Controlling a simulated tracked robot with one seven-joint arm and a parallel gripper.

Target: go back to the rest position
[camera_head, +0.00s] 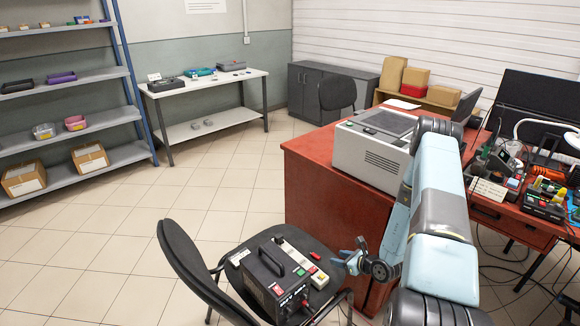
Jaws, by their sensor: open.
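My arm rises from the bottom right and folds in front of the red desk (300,190). My gripper (345,260) hangs at the desk's near left side, just right of the black chair (185,265). Its jaws are open and I see nothing between them. A black box with a handle (262,280) sits on the chair seat, left of my gripper. Beside the box lies a light strip with coloured parts (300,262). Part of the desk is hidden behind my arm.
A grey box-shaped machine (372,158) stands on the desk close to my arm. Tools and cables crowd the desk's right side. A white table (205,82) and a shelf rack (95,122) stand at the back left. The tiled floor (110,235) on the left is clear.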

